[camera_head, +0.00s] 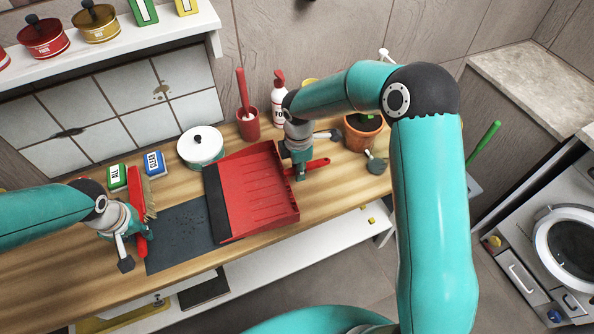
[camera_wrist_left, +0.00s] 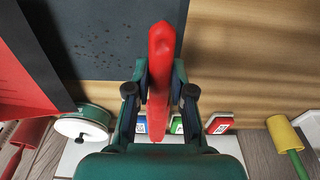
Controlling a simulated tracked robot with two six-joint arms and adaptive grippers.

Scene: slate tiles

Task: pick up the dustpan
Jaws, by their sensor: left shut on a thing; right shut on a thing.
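The red dustpan (camera_head: 262,190) with a dark front lip lies flat over the right end of a dark mat (camera_head: 175,245); I cannot tell whether it touches the worktop. My right gripper (camera_head: 299,172) is shut on its red handle (camera_head: 320,163), at the pan's right side. My left gripper (camera_head: 132,240) is shut on a red hand brush (camera_head: 138,210) with tan bristles, at the mat's left end. In the left wrist view the brush's red handle (camera_wrist_left: 161,75) stands between the fingers, and part of the dustpan (camera_wrist_left: 18,85) shows at left. Dark specks lie on the mat.
A white pot (camera_head: 201,148), green box (camera_head: 117,178) and blue box (camera_head: 154,163) stand behind the mat. A red cup (camera_head: 248,125), soap bottle (camera_head: 279,88) and plant pot (camera_head: 361,135) stand along the wall. The worktop's front edge is near the dustpan.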

